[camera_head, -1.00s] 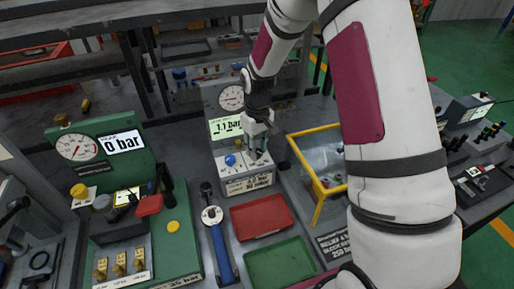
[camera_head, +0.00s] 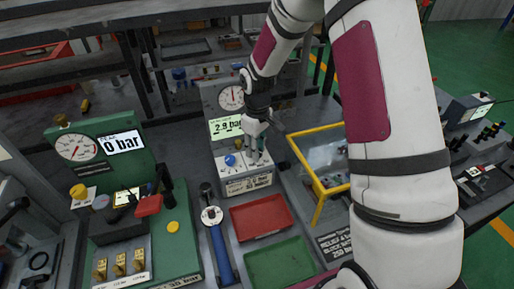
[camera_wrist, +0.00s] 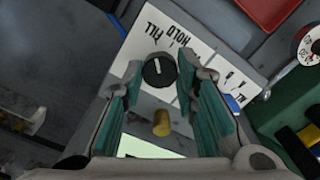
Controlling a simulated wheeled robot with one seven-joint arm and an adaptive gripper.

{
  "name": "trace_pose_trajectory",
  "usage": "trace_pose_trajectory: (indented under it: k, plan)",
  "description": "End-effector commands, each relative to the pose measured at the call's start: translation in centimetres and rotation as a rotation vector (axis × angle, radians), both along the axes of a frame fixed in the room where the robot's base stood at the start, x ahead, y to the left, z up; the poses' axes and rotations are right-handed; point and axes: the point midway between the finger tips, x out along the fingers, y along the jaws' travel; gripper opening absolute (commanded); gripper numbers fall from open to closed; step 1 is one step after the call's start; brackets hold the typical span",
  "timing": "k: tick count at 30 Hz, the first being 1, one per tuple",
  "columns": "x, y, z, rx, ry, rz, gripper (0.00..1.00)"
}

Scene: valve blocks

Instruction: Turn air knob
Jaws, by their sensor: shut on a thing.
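The black knob (camera_wrist: 158,72) with a white line sits on a white panel (camera_wrist: 205,50) marked HOLD and FILL in the wrist view. My gripper (camera_wrist: 160,78) is shut on the knob, with a teal-padded finger on either side. In the head view my gripper (camera_head: 256,156) reaches down onto the panel's right part and hides the knob. The station's display (camera_head: 226,127) reads about 2.9 bar below a round gauge (camera_head: 231,97). A blue knob (camera_head: 230,160) is left of my gripper.
A green station (camera_head: 98,165) reading 0 bar stands at the left. A red tray (camera_head: 262,216) and a green tray (camera_head: 280,264) lie in front.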

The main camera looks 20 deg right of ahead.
Motion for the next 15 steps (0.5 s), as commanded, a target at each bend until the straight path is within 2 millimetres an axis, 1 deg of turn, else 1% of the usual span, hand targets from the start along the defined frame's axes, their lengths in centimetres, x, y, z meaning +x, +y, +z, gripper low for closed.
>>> trace_pose_trajectory:
  k: [1, 2, 3, 4, 5, 15]
  plan:
    - [0.04, 0.0, 0.03, 0.0, -0.001, 0.002, 0.0]
    - [0.04, 0.0, 0.03, 0.0, -0.001, 0.002, 0.3]
    - [0.04, 0.0, 0.03, 0.0, -0.001, 0.002, 0.39]
    - [0.04, 0.0, 0.02, 0.0, -0.001, 0.002, 0.46]
    - [0.03, -0.01, 0.02, 0.0, -0.001, 0.001, 0.48]
    - [0.04, -0.01, 0.28, 0.0, -0.001, 0.0, 0.48]
